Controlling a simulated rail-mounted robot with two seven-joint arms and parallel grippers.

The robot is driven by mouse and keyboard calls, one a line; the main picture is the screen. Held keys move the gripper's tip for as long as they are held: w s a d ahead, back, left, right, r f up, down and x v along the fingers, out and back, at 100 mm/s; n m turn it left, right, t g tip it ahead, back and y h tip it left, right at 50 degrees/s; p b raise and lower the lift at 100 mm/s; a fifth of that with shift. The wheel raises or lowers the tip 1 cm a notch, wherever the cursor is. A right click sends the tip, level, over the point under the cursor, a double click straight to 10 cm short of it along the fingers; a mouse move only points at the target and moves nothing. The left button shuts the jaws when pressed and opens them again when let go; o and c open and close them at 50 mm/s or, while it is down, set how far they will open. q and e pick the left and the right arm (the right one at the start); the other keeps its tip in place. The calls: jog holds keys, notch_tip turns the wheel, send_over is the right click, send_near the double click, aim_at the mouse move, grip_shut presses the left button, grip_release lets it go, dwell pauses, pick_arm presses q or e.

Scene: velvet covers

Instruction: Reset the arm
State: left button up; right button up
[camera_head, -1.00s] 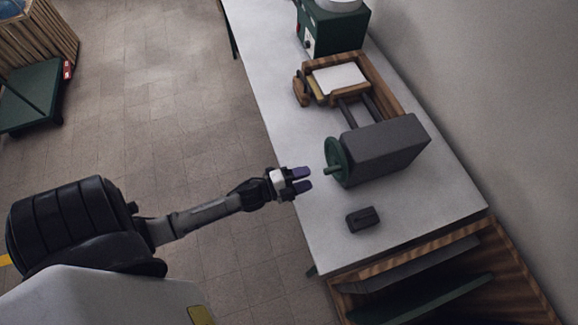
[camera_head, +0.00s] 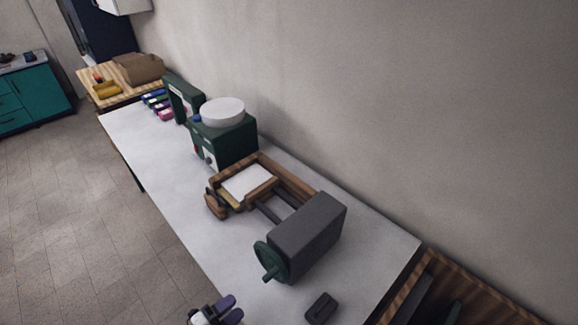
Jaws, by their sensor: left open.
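My left gripper (camera_head: 228,308) shows at the bottom edge of the head view, at the front edge of the white table (camera_head: 172,178). Its two purple-tipped fingers are apart with nothing between them. Most of the left arm is out of the picture. The gripper is apart from the grey machine (camera_head: 312,232) with a green handwheel (camera_head: 268,262), which stands to its upper right. My right gripper is not in the picture.
A small dark block (camera_head: 321,308) lies near the table's right end. A wooden frame (camera_head: 290,183) with a white pad joins the machine. Behind stand a green scale-like device (camera_head: 232,142) and several coloured items (camera_head: 157,103). Floor (camera_head: 60,230) at left is clear.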

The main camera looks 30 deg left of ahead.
pick_arm(q)
jog(key=s+a+f+n+g+y, duration=0.3)
jog(key=a+f+n+g+y, duration=0.35)
jog(key=n+g+y, duration=0.35)
jog(key=s+d+r+n+g+h, duration=0.2)
jog(key=s+d+r+n, duration=0.15)
jog(key=s+d, duration=0.2)
jog(key=s+d+r+n+g+h, duration=0.1)
jog(key=s+d+r+n+h, duration=0.15)
jog(key=s+d+r, duration=0.35)
notch_tip(320, 180, up, 17)
jog(key=d+m+p, duration=0.1)
jog(key=p, duration=1.7)
jog(key=shift+w+g+p, duration=0.2)
jog(key=shift+g+p, duration=0.1)
jog(key=shift+p, duration=0.1)
jog(key=shift+d+f, duration=0.1)
jog(key=shift+f, duration=0.05)
